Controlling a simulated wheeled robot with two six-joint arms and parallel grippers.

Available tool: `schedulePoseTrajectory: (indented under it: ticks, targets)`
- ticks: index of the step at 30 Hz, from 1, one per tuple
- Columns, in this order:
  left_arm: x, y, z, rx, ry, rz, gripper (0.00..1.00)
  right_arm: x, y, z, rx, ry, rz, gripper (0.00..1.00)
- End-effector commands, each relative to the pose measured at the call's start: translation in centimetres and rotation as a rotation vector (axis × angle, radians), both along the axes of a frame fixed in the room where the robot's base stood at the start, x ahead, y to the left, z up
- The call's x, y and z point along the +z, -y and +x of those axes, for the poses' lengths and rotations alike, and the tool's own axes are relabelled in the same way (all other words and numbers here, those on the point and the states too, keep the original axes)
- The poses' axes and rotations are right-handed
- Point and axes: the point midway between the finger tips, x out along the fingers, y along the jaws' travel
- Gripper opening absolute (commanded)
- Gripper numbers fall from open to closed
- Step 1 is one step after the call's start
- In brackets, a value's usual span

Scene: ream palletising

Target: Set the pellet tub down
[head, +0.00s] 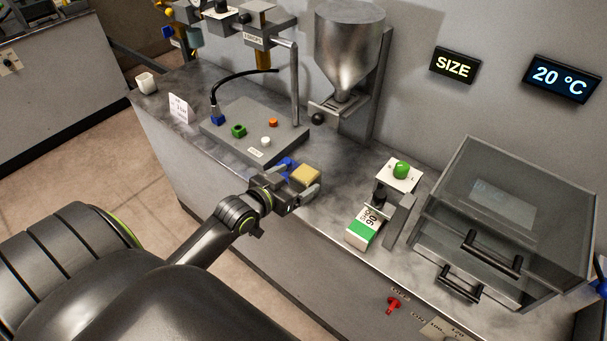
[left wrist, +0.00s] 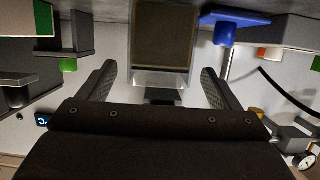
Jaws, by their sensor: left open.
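The pellet tub, a small box with a tan top (head: 306,175), sits at the front of the grey counter in the head view. In the left wrist view the tub (left wrist: 163,38) shows top centre with a brown face and a pale grey edge. My left gripper (head: 299,184) is open at the tub, with one finger on either side. In the left wrist view gaps show between the fingers (left wrist: 160,75) and the tub's sides. The tub's underside is hidden in the head view. My right gripper is not in view.
A blue piece (head: 287,165) lies close behind the gripper. A grey button panel (head: 255,128) is behind left, and a steel hopper (head: 348,55) behind. A green-and-white box (head: 364,232) and a clear-lidded drawer unit (head: 505,215) stand to the right.

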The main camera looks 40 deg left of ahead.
Motion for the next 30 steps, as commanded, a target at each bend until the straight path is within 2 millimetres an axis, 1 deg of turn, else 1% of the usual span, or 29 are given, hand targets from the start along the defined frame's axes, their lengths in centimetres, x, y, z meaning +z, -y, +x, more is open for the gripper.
schedulePoseTrajectory:
  ticks: [1,3,9,12,15,23,26,29,30]
  targets:
    - [0.3,-0.1,-1.3,-0.001,-0.003,0.003,0.85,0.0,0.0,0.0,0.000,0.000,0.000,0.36]
    - [0.7,-0.2,-2.6,-0.001,-0.003,0.003,0.85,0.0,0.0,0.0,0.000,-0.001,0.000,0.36]
    - [1.7,-0.5,-5.6,-0.001,-0.003,0.002,0.85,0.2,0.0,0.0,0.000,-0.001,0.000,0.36]
    - [2.0,-0.5,-6.5,-0.001,-0.002,0.002,0.85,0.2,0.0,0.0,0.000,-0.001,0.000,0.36]
    - [2.2,-0.5,-7.0,-0.001,-0.001,0.000,0.85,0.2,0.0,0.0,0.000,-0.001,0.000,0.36]
    - [2.2,-0.5,-7.1,-0.001,0.000,0.000,0.85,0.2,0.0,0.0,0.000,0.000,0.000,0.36]
    - [1.2,-1.0,-7.1,0.012,-0.017,0.002,0.85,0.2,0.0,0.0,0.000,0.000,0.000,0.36]
    - [-1.9,-2.2,-7.1,0.049,-0.068,0.010,0.85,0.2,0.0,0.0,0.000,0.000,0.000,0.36]
    - [-3.8,-2.9,-7.2,0.069,-0.100,0.016,0.85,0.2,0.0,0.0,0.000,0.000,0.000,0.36]
